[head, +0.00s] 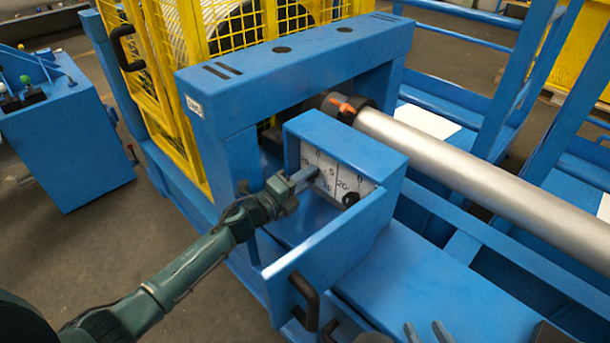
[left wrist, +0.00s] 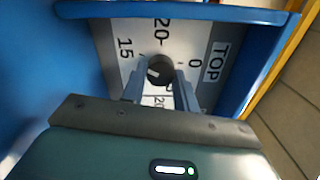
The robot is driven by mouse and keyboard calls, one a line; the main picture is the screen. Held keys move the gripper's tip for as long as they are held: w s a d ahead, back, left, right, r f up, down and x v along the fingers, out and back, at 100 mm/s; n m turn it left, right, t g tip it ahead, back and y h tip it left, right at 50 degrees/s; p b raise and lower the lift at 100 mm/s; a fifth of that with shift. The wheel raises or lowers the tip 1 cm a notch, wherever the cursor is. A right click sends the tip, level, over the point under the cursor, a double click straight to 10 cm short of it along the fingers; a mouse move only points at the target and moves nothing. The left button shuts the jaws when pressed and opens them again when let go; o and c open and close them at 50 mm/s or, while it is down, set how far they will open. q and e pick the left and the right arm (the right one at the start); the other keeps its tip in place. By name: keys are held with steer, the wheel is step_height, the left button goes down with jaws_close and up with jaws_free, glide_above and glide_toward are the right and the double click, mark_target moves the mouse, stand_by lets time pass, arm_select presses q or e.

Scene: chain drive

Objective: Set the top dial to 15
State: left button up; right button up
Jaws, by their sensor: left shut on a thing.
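The top dial is a black knob (left wrist: 160,68) on a white scale plate marked TOP (left wrist: 218,60), with 20, 15 and 0 printed around it. The knob carries a small white mark on its lower left side in the left wrist view. My left gripper (left wrist: 160,90) is shut on the knob, one finger on each side. In the head view my left gripper (head: 312,172) reaches into the blue dial box and hides the top knob. My right gripper (head: 426,331) shows only its fingertips at the bottom edge, apart and empty.
A second black knob (head: 350,199) sits lower right on the scale plate. The blue box walls (head: 352,147) enclose the dials closely. A black handle (head: 305,300) stands below, and a silver roller (head: 480,180) runs off to the right.

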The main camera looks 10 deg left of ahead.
arm_select(q)
steer(key=shift+n, duration=0.4)
arm_select(e)
steer(key=shift+w, duration=0.2)
arm_select(q)
steer(key=o, duration=1)
arm_select(e)
steer(key=shift+s+f, duration=0.1)
steer(key=shift+s, duration=0.05)
arm_select(q)
steer(key=shift+s, duration=0.1)
arm_select(e)
steer(key=shift+a+f+g+p, duration=0.1)
steer(key=shift+f+g+p, duration=0.1)
steer(key=shift+g+p, duration=0.15)
arm_select(q)
steer(key=shift+v, duration=6.5)
arm_select(e)
steer(key=shift+r, duration=0.2)
